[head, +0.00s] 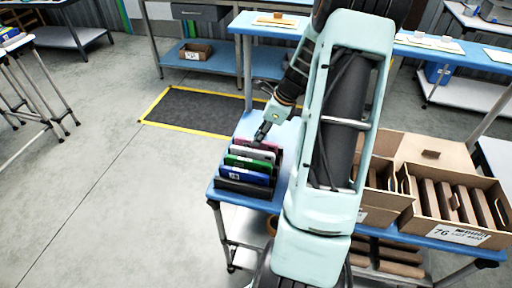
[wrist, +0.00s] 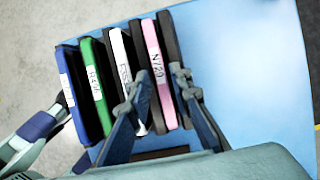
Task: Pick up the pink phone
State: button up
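The pink phone (wrist: 158,75) stands on edge in a dark slotted holder (head: 245,188), with a white label on its edge. In the wrist view my gripper (wrist: 160,95) is open, with one fingertip on each side of the pink phone's lower part. The fingers look apart from it, though contact is hard to judge. In the head view my gripper (head: 263,134) is over the back of the row, and the pink phone is mostly hidden there.
A white phone (wrist: 122,65), a green phone (wrist: 96,85) and a blue phone (wrist: 72,85) stand left of the pink one. A dark upright piece (wrist: 169,45) is close on its right. The blue table (wrist: 245,70) is bare to the right. Cartons (head: 460,205) stand farther right.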

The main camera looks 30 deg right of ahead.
jog(key=shift+w+a+f, duration=0.15)
jog(key=shift+w+f, duration=0.05)
jog(key=shift+f, duration=0.5)
jog(key=shift+c, duration=0.7)
grip_shut()
jog(key=shift+r, duration=0.1)
